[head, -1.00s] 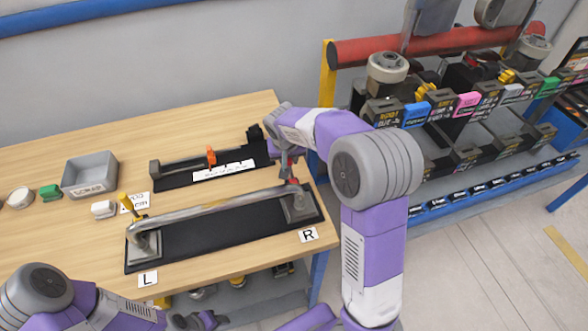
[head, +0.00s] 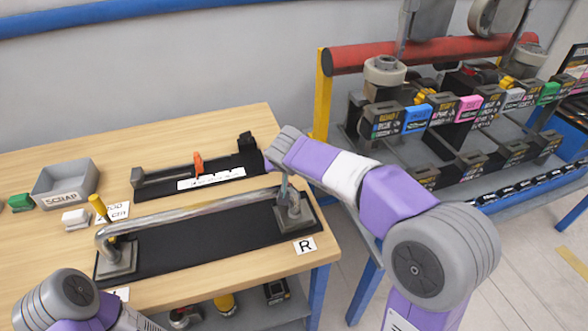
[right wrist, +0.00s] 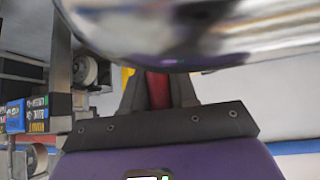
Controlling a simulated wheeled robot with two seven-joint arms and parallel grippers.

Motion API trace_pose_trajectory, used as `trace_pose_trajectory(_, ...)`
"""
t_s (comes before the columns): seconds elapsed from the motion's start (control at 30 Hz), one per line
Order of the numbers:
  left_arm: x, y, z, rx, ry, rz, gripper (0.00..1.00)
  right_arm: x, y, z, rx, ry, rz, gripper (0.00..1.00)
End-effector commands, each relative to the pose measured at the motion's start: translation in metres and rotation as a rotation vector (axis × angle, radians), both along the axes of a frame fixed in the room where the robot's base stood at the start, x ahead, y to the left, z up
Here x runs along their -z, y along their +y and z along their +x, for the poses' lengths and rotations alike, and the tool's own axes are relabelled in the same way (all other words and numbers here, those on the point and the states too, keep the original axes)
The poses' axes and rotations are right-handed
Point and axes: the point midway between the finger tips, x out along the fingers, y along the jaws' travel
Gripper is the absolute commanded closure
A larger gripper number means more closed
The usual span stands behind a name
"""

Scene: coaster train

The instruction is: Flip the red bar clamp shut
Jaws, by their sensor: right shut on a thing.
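A bent metal tube (head: 190,213) spans the black fixture board (head: 190,250), with a grey clamp block at each end. The right clamp block (head: 294,212) stands beside the R label. My right gripper (head: 284,188) reaches down over it. In the right wrist view, the red bar (right wrist: 158,90) stands between the dark fingers of my right gripper (right wrist: 158,95), which are shut on it. The shiny tube (right wrist: 200,35) crosses close to the camera above them. The red bar is hidden in the head view, so its angle is unclear. A yellow lever (head: 101,209) stands tilted at the left clamp. My left gripper is out of view.
A black gauge (head: 195,180) with an orange slider lies behind the board. A grey scrap tray (head: 66,190), a white block (head: 75,218) and a green block (head: 20,202) are at the left. A rack of labelled bins (head: 460,120) stands right of the table.

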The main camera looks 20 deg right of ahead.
Motion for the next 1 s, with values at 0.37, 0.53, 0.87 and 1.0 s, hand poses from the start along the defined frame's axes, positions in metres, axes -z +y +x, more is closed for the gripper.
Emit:
trace_pose_trajectory(0.37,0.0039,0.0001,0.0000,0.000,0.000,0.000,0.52,-0.0012,0.0038,0.0006,-0.007,-0.014,0.000,1.00)
trace_pose_trajectory(0.53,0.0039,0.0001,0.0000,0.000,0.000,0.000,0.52,-0.0011,0.0038,0.0006,-0.008,-0.014,0.000,0.69)
trace_pose_trajectory(0.87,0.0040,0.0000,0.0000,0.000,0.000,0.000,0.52,-0.0006,0.0037,0.0005,-0.007,-0.012,-0.001,0.52)
trace_pose_trajectory(1.0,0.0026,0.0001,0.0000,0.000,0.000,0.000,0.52,-0.0051,0.0048,-0.0027,-0.008,-0.013,0.000,0.52)
